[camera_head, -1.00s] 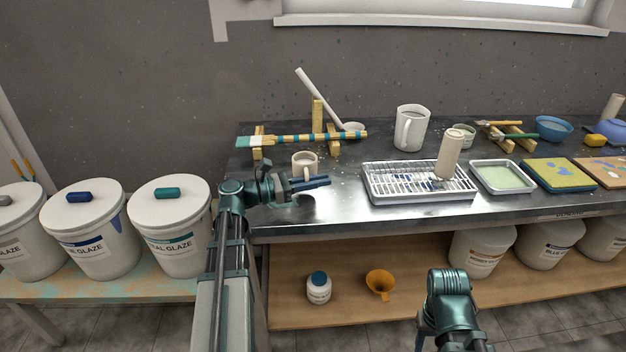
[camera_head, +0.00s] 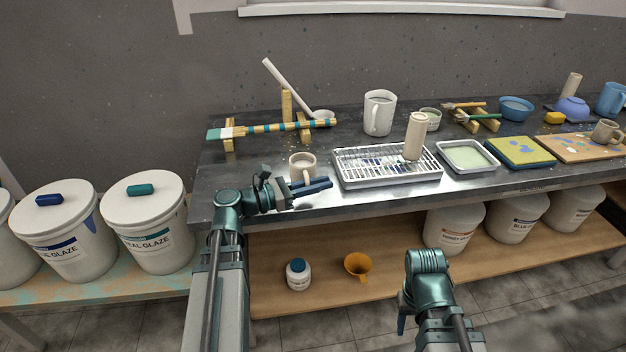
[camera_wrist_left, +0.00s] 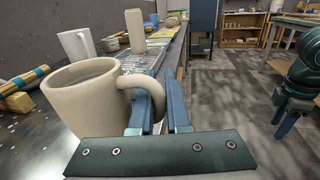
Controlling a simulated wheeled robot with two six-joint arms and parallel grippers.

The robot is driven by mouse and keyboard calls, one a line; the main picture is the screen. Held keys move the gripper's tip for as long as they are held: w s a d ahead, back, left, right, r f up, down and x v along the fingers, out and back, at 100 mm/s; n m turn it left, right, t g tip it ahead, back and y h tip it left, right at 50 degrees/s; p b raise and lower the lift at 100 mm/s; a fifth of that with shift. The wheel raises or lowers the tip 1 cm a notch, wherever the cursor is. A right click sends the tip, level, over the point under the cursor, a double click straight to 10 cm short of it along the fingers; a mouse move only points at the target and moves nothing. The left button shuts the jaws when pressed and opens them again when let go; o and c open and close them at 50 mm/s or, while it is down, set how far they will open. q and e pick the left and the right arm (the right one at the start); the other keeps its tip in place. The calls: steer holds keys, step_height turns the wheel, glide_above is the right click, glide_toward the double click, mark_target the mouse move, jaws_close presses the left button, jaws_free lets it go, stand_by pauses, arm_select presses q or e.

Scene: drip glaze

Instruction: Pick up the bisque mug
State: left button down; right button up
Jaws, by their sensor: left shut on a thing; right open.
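The bisque mug (camera_head: 300,167), plain beige with a loop handle, is upright over the left front part of the metal table. My left gripper (camera_head: 322,186) is shut on its handle from the front right. In the left wrist view the mug (camera_wrist_left: 80,103) fills the left side, and its handle passes between the blue fingers of the gripper (camera_wrist_left: 158,110). The mug's base is hidden there, and I cannot tell whether it clears the tabletop. My right gripper (camera_head: 402,325) is open and low in front of the table, partly hidden by its own wrist.
A wire-racked tray (camera_head: 345,178) is close to the right of the mug. Behind the mug, a striped stick (camera_head: 275,128) lies on wooden rests with a ladle (camera_head: 290,88) nearby. A larger white mug (camera_head: 379,113) stands behind the tray. The floor in front is open.

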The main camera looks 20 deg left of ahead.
arm_select(q)
steer(key=shift+s+d+r, duration=0.1)
steer(key=shift+s+d, duration=0.25)
steer(key=shift+d, duration=0.5)
steer(key=shift+s+d+r, duration=0.1)
steer(key=shift+s+d, duration=0.25)
steer(key=shift+d, duration=0.5)
steer(key=shift+d, duration=0.15)
